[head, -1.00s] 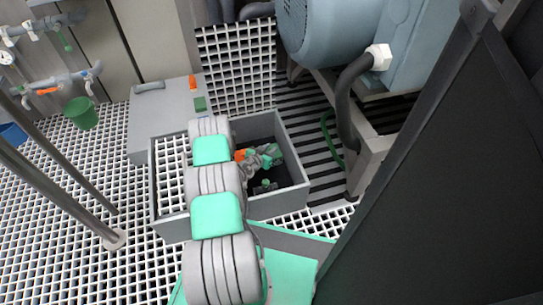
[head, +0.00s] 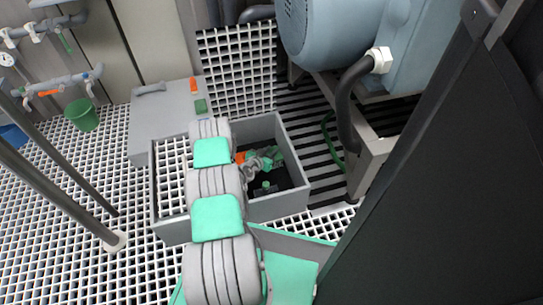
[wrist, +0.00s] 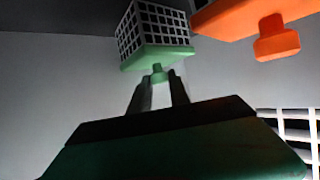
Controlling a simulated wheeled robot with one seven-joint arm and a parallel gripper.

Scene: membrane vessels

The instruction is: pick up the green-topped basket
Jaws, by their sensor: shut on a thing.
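The green-topped basket (wrist: 157,55) is at the top middle of the wrist view, a pale grid cage with a green plate and a small green knob. My gripper (wrist: 158,80) is shut on that knob, its two grey fingers on either side. I cannot tell whether the basket touches the pit floor. In the head view my gripper is down inside the open pit, and its fingertips and the held basket are not clearly visible, partly behind my arm.
An orange-topped thing (wrist: 240,18) with an orange knob is close beside the basket. It shows partly in the head view (head: 240,157). The grey pit walls (head: 281,204) surround my gripper. A grey lid (head: 165,112) lies behind left. A blue motor (head: 325,35) stands behind right.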

